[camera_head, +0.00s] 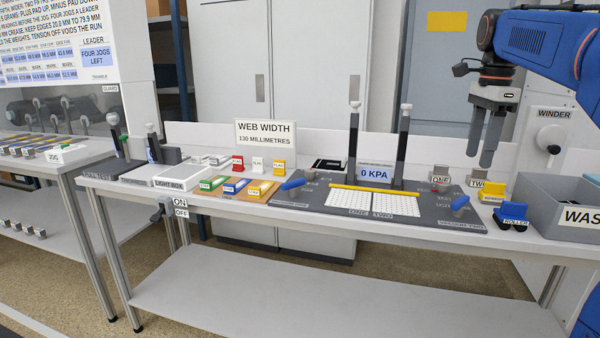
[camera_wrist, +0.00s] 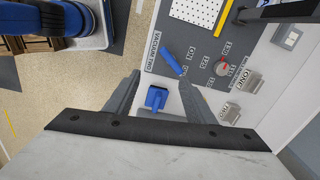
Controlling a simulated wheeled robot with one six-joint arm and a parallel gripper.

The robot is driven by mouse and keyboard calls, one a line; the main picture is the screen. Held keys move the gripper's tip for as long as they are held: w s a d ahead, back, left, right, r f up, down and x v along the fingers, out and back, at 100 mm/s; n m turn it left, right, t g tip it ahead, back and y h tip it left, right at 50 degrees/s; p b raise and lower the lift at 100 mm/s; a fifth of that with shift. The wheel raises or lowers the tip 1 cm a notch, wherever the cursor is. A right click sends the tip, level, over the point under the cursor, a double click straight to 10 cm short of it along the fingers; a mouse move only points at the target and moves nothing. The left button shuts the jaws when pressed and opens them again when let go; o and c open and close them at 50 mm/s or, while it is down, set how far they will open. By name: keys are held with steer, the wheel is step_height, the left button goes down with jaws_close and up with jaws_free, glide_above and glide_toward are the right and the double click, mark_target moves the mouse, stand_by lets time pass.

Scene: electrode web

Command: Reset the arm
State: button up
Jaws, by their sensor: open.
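My arm (camera_head: 540,45) is blue and reaches in from the upper right of the head view. My gripper (camera_head: 480,158) points down above the right end of the bench, with its two grey fingers apart and nothing between them. In the wrist view my gripper (camera_wrist: 163,82) is also open. The blue roller (camera_head: 511,213) sits on the bench below and to the right of the fingertips. In the wrist view the roller (camera_wrist: 157,98) shows between the fingers, further down on the bench.
The dark vacuum plate (camera_head: 330,207) bears two white perforated pads and a yellow strip. A blue-handled knob (camera_wrist: 172,63) is at its right end. A grey waste bin (camera_head: 560,210) stands at the right. Two dark posts (camera_head: 403,145) rise behind the plate. A yellow block (camera_head: 491,190) is near the roller.

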steer(key=s+a+f+n+t, duration=0.1)
steer(key=s+a+f+n, duration=0.3)
steer(key=s+f, duration=0.5)
steer(key=s+a+f+n+t, duration=0.2)
steer(key=s+a+f+n, duration=0.2)
steer(key=s+f+n, duration=0.5)
steer(key=s+a+f+n+t, duration=0.1)
steer(key=s+a+f+n, duration=0.3)
steer(key=s+f, duration=0.5)
step_height(320, 180, down, 3)
steer(key=n, duration=0.2)
steer(key=shift+a+n, duration=0.4)
